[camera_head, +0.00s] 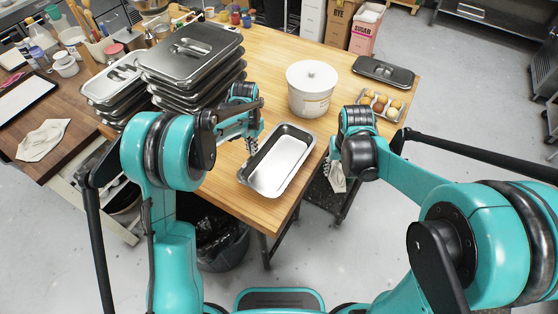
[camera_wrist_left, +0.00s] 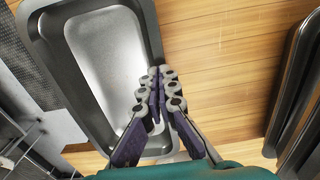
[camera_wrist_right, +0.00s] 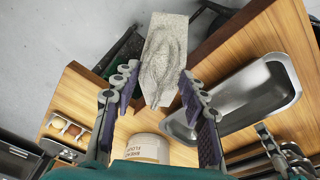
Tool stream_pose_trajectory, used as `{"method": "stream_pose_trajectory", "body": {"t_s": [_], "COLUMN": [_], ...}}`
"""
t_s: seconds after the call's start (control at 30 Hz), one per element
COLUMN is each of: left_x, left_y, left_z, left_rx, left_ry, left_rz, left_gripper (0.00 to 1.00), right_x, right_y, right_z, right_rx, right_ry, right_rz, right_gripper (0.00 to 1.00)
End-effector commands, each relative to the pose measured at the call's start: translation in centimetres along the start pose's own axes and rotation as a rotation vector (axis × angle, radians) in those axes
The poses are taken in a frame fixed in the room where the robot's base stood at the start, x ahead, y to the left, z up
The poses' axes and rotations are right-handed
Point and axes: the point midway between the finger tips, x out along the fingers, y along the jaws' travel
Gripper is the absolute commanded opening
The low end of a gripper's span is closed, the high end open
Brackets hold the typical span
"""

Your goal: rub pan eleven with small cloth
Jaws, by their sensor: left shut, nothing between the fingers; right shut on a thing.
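A shallow metal pan (camera_head: 279,163) lies near the front edge of the wooden table, right side up and empty; no number is readable on it. It also shows in the left wrist view (camera_wrist_left: 105,60) and the right wrist view (camera_wrist_right: 250,92). My left gripper (camera_head: 251,146) is shut and empty at the pan's left side; in the left wrist view its fingertips (camera_wrist_left: 163,72) overlap the pan's rim, contact unclear. My right gripper (camera_head: 331,170) is shut on a small greyish cloth (camera_wrist_right: 165,55), right of the pan by the table edge. The cloth (camera_head: 338,178) hangs below the fingers.
Stacked lidded pans (camera_head: 192,53) stand left of the pan. A white tub (camera_head: 311,90) stands behind it, with an egg tray (camera_head: 381,104) and a dark lidded pan (camera_head: 383,72) to the right. Another cloth (camera_head: 44,139) lies on the left counter. A bin (camera_head: 222,250) stands below.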

Motion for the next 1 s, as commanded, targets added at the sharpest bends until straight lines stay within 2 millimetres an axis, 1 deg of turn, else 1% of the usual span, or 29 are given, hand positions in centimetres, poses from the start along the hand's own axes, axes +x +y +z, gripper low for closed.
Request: {"method": "stream_pose_trajectory", "body": {"t_s": [0.7,0.87,1.0], "left_x": [1.5,1.2,0.3], "left_y": [0.0,0.0,0.0], "left_z": [0.0,0.0,0.0], "left_rx": [0.0,0.0,0.0], "left_ry": [0.0,0.0,0.0], "left_rz": [0.0,0.0,0.0], "left_gripper": [0.0,0.0,0.0], "right_x": [1.2,1.0,0.5], "right_y": [0.0,0.0,0.0], "right_z": [0.1,0.1,0.1], "right_rx": [0.0,0.0,0.0], "right_ry": [0.0,0.0,0.0], "right_rz": [0.0,0.0,0.0], "right_gripper": [0.12,0.12,0.11]}}
